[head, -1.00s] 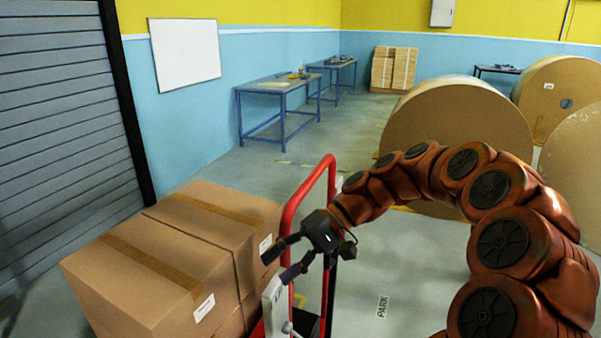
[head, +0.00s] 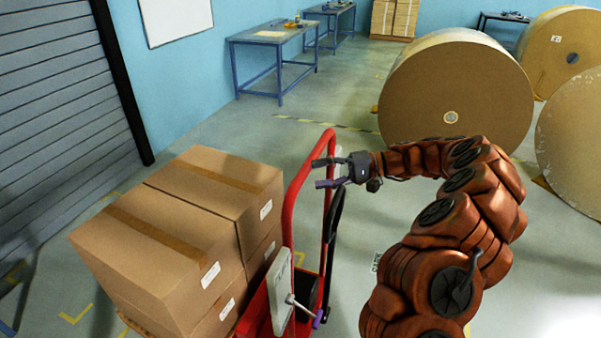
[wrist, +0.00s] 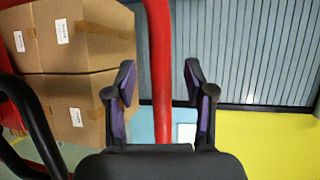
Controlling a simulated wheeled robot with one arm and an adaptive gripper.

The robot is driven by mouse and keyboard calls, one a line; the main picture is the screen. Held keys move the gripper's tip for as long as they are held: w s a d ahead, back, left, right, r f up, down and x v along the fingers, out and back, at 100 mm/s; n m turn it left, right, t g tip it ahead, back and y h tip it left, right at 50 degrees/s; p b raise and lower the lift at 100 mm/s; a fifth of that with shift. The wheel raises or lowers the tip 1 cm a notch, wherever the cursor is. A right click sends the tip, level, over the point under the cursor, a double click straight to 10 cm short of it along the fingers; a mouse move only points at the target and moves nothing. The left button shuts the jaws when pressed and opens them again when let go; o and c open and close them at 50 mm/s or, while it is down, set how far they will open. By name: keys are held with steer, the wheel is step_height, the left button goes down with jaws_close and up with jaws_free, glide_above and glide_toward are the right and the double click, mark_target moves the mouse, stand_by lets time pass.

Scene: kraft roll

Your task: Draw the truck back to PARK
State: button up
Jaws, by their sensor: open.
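The truck is red, with a looped red handle (head: 292,200) standing upright at its right end and stacked cardboard boxes (head: 165,240) on it. My gripper (head: 319,174) is open beside the upper part of the handle, fingers pointing left. In the wrist view, the red handle bar (wrist: 160,60) runs between the spread fingers of my gripper (wrist: 158,78); I cannot tell whether they touch it. The floor label PARK (head: 376,261) is partly hidden behind my arm. A grey panel (head: 268,290) with a small lever is on the truck below the handle.
Large kraft rolls (head: 455,88) stand at the back right. Blue workbenches (head: 272,42) line the far wall, and a grey shutter (head: 60,90) is at left. Floor between the truck and the rolls is clear. Yellow marks (head: 76,315) lie front left.

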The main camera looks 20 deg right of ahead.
mark_target(307, 176)
steer(key=shift+p+x, duration=0.85)
steer(key=shift+x, duration=1.85)
jaws_close()
steer(key=shift+f, duration=0.1)
